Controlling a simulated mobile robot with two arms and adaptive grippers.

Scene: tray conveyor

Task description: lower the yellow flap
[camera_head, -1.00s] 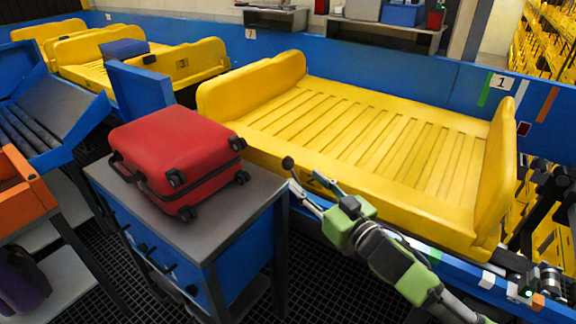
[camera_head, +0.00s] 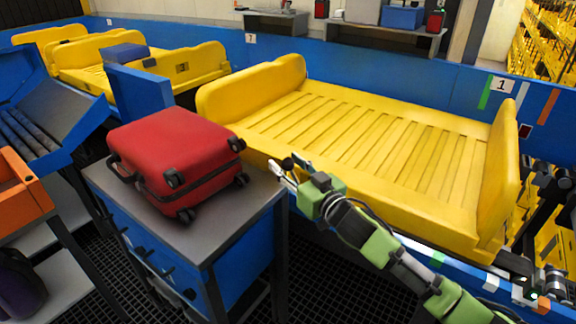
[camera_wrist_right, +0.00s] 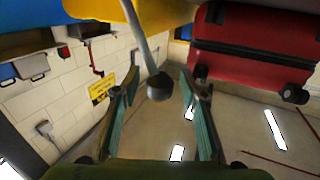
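The yellow tray (camera_head: 390,208) has a slatted bed and raised end walls on the left (camera_head: 250,88) and right (camera_head: 497,180). I cannot tell which yellow part is the flap. A grey lever with a black knob (camera_wrist_right: 160,87) comes from yellow surface (camera_wrist_right: 158,14) at the top of the right wrist view. My right gripper (camera_head: 284,170) is at the tray's front left, by the lever's end. In the wrist view my right gripper (camera_wrist_right: 160,98) is open, with a finger either side of the knob and gaps showing. My left gripper is out of view.
A red suitcase (camera_head: 172,150) lies on a grey-topped blue cabinet (camera_head: 232,212) just left of my right gripper. Other yellow trays (camera_head: 90,52) stand farther left. A blue wall (camera_head: 390,75) runs behind the tray.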

